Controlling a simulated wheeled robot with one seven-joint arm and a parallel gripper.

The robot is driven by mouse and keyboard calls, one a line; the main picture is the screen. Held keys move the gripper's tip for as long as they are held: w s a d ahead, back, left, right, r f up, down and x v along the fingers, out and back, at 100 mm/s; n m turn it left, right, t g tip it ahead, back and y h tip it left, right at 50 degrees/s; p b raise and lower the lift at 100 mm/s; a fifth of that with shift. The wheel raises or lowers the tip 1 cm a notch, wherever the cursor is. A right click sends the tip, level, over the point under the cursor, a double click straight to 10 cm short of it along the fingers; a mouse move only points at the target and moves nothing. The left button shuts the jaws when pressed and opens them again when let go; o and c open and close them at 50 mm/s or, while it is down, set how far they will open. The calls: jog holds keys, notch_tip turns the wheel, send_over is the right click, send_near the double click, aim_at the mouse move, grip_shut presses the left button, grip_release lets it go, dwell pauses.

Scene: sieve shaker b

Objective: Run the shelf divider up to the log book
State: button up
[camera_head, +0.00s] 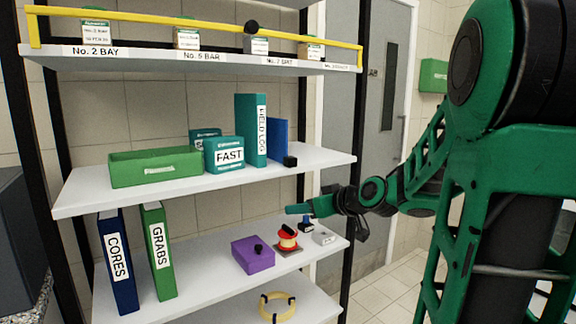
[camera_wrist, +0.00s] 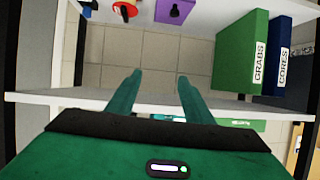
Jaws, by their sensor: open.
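The log book (camera_head: 250,130) is a tall teal binder with a white FIELD LOG label, standing upright on the middle shelf. Just right of it stands a blue upright panel (camera_head: 279,138) with a small black block (camera_head: 290,161) at its front foot; this appears to be the shelf divider. Any gap between panel and book is hard to tell. My gripper (camera_head: 300,209) is at the right, below the middle shelf's front edge, apart from the divider. In the wrist view its two teal fingers (camera_wrist: 161,78) are spread, with nothing between them. The divider and log book are not clear there.
The middle shelf (camera_head: 85,195) also holds a green box (camera_head: 155,167) and a teal FAST box (camera_head: 224,154). Below are CORES (camera_head: 118,260) and GRABS (camera_head: 158,250) binders, a purple block (camera_head: 253,254) and small items. A yellow rail (camera_head: 190,18) fronts the top shelf.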

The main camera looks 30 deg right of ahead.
aim_at(293, 162)
jog(key=w+d+r+t+h, duration=0.1)
jog(key=w+d+r+t, duration=0.35)
jog(key=r, duration=0.45)
jog(key=w, duration=0.9)
jog(key=shift+w+r, duration=0.1)
jog(key=shift+w, duration=0.2)
grip_shut()
